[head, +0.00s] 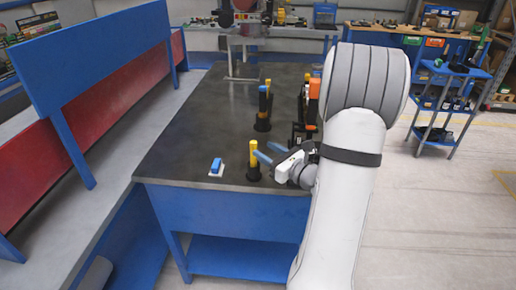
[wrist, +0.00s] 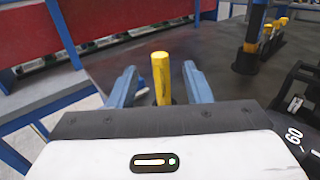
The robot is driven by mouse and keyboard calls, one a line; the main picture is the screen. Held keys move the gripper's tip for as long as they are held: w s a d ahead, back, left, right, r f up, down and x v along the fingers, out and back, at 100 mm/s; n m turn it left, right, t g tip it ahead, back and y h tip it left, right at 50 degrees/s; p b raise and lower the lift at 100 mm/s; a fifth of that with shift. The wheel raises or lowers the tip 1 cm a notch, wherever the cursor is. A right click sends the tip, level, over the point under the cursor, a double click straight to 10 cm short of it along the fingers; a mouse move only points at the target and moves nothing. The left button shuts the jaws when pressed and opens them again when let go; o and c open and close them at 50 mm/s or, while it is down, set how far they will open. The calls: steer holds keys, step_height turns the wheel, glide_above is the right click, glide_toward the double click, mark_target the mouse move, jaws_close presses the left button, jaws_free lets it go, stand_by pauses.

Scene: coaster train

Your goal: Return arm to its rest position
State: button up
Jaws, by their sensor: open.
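My gripper (head: 266,152) is open over the near right part of the dark-topped table (head: 195,130). Its two blue fingers (wrist: 197,84) show in the wrist view. An upright yellow post (head: 254,154) on a black base stands just left of the fingertips in the head view. In the wrist view the yellow post (wrist: 162,78) appears in the gap between the fingers, with clear space on both sides. I cannot tell whether it is between them or just beyond. My arm (head: 340,190) reaches across the table's right side.
A small blue block (head: 216,165) sits on a white plate. Farther back stand a blue-and-yellow post (head: 263,108) and orange-and-black parts (head: 313,95), partly hidden by my arm. A blue-and-red barrier (head: 100,70) runs along the left. A blue cart (head: 445,95) stands right; floor there is clear.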

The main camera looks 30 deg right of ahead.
steer(key=s+a+n+g+y, duration=0.3)
steer(key=s+a+n+g, duration=0.4)
steer(key=a, duration=0.4)
steer(key=s+a+n+g+y, duration=0.35)
steer(key=a+n+g, duration=0.25)
steer(key=a+n, duration=0.35)
steer(key=s+a+n+g+h, duration=0.2)
steer(key=s+n+g+h, duration=0.1)
steer(key=s+n+h, duration=0.4)
steer(key=shift+s+d+r+n+t+h, duration=0.25)
steer(key=shift+s+d+r+n+h, duration=0.45)
steer(key=shift+n, duration=0.8)
steer(key=shift+s+d+r+n+t+h, duration=0.1)
steer(key=shift+s+d+n+t+h, duration=0.25)
steer(key=shift+n+h, duration=0.85)
steer(key=shift+s+d+r+n+t+h, duration=0.1)
steer(key=shift+s+d+r+n+h, duration=0.45)
steer(key=shift+n, duration=1.3)
steer(key=shift+w+d+f, duration=0.15)
steer(key=shift+w+f, duration=0.05)
